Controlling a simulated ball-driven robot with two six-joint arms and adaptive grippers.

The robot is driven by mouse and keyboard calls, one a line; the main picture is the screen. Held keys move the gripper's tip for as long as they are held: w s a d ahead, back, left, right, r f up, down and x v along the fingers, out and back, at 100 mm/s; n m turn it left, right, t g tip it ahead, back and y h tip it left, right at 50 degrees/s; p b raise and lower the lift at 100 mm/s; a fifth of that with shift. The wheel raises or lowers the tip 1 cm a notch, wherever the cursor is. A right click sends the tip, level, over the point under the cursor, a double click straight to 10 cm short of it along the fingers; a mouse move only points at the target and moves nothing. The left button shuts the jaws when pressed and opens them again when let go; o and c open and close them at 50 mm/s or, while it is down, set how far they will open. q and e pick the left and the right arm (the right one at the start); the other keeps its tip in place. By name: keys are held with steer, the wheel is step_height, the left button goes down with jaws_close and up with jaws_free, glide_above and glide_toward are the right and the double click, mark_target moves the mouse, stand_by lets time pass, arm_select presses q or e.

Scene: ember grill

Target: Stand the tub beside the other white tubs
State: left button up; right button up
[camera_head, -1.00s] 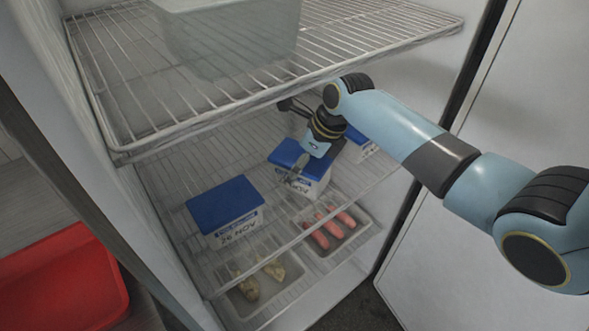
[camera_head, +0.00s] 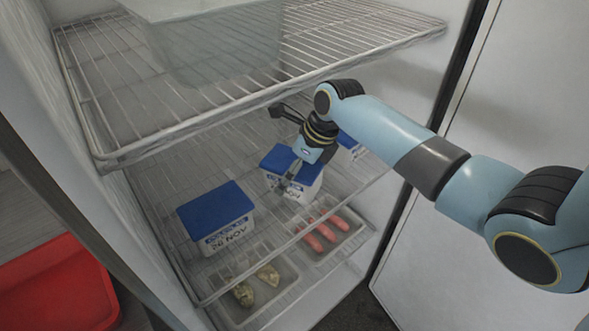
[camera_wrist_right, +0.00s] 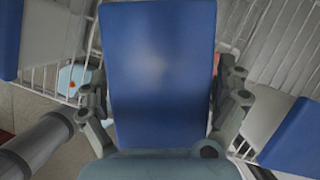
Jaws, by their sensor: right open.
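Three white tubs with blue lids stand on the fridge's lower wire shelf: a left tub (camera_head: 222,235), a middle tub (camera_head: 308,188) and a third tub (camera_head: 349,147) partly hidden behind my right arm. My right gripper (camera_head: 298,172) is open at the middle tub, with one finger in front of its printed side. In the right wrist view, the blue lid (camera_wrist_right: 158,65) lies between the open fingers of my right gripper (camera_wrist_right: 160,92). Blue lids also show at the left edge (camera_wrist_right: 10,38) and lower right (camera_wrist_right: 295,142). My left gripper is out of view.
An upper wire shelf (camera_head: 110,95) with a large translucent bin (camera_head: 215,45) overhangs the tubs. Below are trays with pink sausages (camera_head: 322,237) and pale yellowish pieces (camera_head: 245,294). A red crate (camera_head: 60,285) stands outside at lower left. The fridge door (camera_head: 490,120) is open at right.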

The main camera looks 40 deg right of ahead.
steer(key=shift+r, duration=0.1)
steer(key=shift+d+r, duration=0.1)
steer(key=shift+r, duration=0.2)
steer(key=s+d, duration=0.5)
steer(key=s, duration=0.6)
steer(key=shift+d+r, duration=0.3)
